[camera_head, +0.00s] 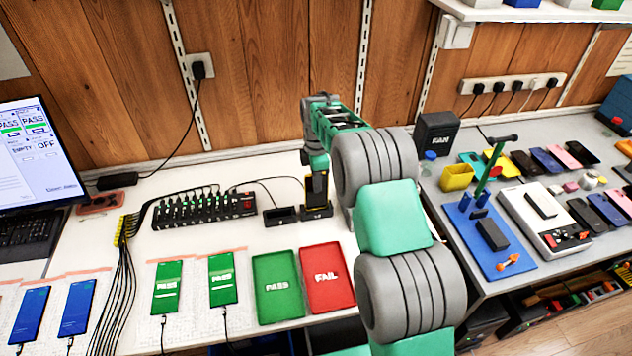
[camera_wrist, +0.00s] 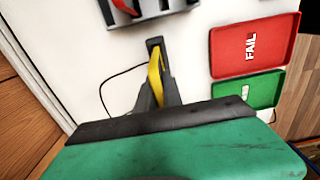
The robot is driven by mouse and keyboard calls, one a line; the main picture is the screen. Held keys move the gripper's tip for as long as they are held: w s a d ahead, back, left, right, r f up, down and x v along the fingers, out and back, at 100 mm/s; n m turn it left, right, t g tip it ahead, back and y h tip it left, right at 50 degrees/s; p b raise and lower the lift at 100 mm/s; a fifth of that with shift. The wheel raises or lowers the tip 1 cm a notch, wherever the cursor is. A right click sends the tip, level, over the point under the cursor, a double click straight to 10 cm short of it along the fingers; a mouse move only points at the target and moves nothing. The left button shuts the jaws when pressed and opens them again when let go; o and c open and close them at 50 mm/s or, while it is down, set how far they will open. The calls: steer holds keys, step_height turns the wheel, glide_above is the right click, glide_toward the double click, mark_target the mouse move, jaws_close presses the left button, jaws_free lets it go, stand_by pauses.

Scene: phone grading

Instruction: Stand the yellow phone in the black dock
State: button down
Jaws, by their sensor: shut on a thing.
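The yellow phone (camera_head: 316,188) is upright, its dark face toward the head camera and a yellow edge showing. My gripper (camera_head: 317,166) is shut on its upper part. The phone's lower end is at the black dock (camera_head: 316,213) on the white bench; I cannot tell whether it rests in the dock or is just above it. In the wrist view the phone (camera_wrist: 155,76) shows as a yellow strip between my grey fingers, and the dock is mostly hidden there.
A second black holder (camera_head: 281,216) stands just left of the dock. The red FAIL tray (camera_head: 327,278) and green PASS tray (camera_head: 276,287) lie in front. A black hub (camera_head: 204,209) with several cables is further left. My arm hides the bench to the right.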

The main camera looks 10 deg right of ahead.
steer(key=shift+f+b, duration=0.3)
steer(key=shift+f, duration=0.3)
steer(key=shift+f+b, duration=0.45)
steer(key=shift+f, duration=0.2)
steer(key=c, duration=1.4)
jaws_free()
steer(key=shift+r+p, duration=1.9)
steer(key=shift+r, duration=1.6)
